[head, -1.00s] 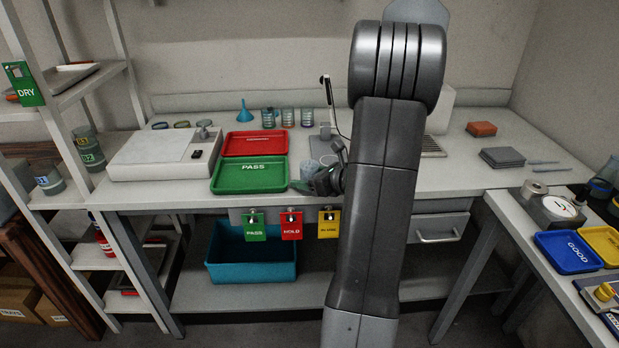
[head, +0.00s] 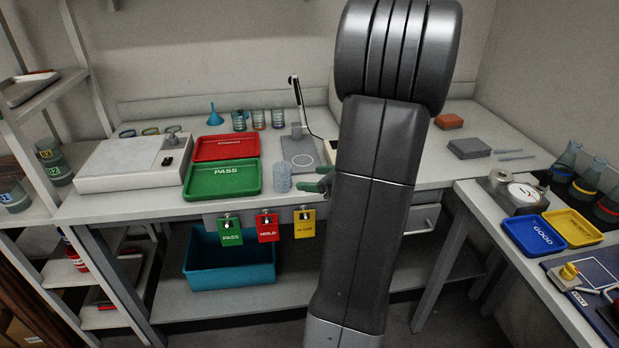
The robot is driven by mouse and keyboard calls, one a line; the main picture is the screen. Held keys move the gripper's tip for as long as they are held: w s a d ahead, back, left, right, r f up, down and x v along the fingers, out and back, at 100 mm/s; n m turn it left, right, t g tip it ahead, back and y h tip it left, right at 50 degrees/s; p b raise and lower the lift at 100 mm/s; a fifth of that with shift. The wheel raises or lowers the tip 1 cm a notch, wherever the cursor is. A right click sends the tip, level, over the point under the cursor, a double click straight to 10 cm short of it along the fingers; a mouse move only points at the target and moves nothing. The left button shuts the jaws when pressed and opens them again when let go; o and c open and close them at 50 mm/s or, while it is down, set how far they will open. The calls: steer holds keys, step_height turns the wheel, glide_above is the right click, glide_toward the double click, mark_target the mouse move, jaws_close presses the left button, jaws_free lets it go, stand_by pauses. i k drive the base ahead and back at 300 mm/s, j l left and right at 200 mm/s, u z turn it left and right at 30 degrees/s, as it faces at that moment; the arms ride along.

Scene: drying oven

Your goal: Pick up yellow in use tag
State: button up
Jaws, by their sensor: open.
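The yellow tag (head: 305,223) hangs from a hook on the front edge of the bench, rightmost in a row of three. Its small lettering is too blurred to read. My gripper (head: 318,182) shows only in part; my arm hides the rest. Its green fingertips are open, with nothing seen between them. They appear above and slightly right of the yellow tag in the picture, near the bench's front edge, apart from the tag.
Beside it hang a red HOLD tag (head: 267,226) and a green PASS tag (head: 230,230). A clear beaker (head: 282,178) stands left of my gripper. A green PASS tray (head: 222,195) lies further left. A teal bin (head: 200,278) sits on the shelf below.

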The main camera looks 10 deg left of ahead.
mark_target(303, 228)
steer(key=j+z, duration=0.15)
steer(key=j, duration=0.2)
steer(key=k+j+z, duration=0.2)
steer(key=j, duration=0.15)
steer(key=j+z, duration=0.15)
steer(key=j, duration=0.25)
steer(key=k+j+z, duration=0.15)
steer(key=j, duration=0.15)
